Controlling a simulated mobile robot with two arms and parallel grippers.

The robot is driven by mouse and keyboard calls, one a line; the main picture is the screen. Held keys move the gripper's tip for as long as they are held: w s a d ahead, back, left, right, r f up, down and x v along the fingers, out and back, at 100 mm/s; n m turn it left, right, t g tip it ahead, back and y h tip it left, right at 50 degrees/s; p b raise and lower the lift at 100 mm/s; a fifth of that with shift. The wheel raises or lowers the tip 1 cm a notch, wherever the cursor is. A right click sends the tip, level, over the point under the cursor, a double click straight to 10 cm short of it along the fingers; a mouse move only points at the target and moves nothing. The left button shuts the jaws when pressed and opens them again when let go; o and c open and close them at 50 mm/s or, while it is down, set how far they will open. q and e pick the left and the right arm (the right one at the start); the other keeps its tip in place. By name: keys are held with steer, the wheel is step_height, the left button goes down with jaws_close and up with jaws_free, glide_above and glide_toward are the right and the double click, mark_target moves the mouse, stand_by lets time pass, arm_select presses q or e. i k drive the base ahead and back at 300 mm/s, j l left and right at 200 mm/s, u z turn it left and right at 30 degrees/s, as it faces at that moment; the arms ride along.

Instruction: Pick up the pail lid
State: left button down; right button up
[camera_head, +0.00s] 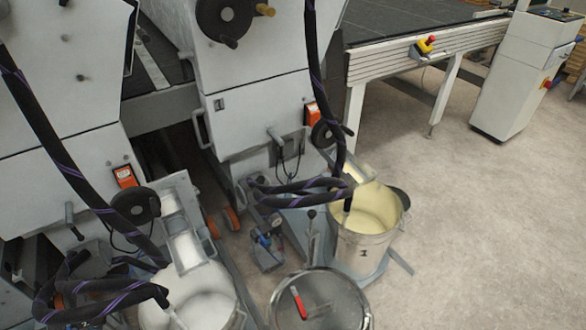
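A round metal lid (330,292) with a red handle (298,302) is at the bottom middle of the head view. Its lower edge is cut off by the frame. It seems to lie flat; what is under it is hidden. An uncovered metal pail (362,252) with pale yellow content stands behind it to the right. A second pail (205,305) with white content stands to its left, partly cut off. Neither of my grippers is in view.
Black hoses with purple stripes (311,75) hang down to both uncovered pails. The grey coater machine (258,110) fills the upper left. A conveyor table (400,57) and a control cabinet (525,75) stand at the back right. The floor at right (490,230) is clear.

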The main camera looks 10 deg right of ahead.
mark_target(331, 299)
steer(key=z, duration=0.65)
steer(key=l+u, duration=0.45)
steer(key=l, duration=0.15)
steer(key=l+u, duration=0.45)
steer(key=l, duration=0.2)
steer(key=k+l+u, duration=0.1)
steer(key=l+u, duration=0.35)
steer(key=l, duration=0.2)
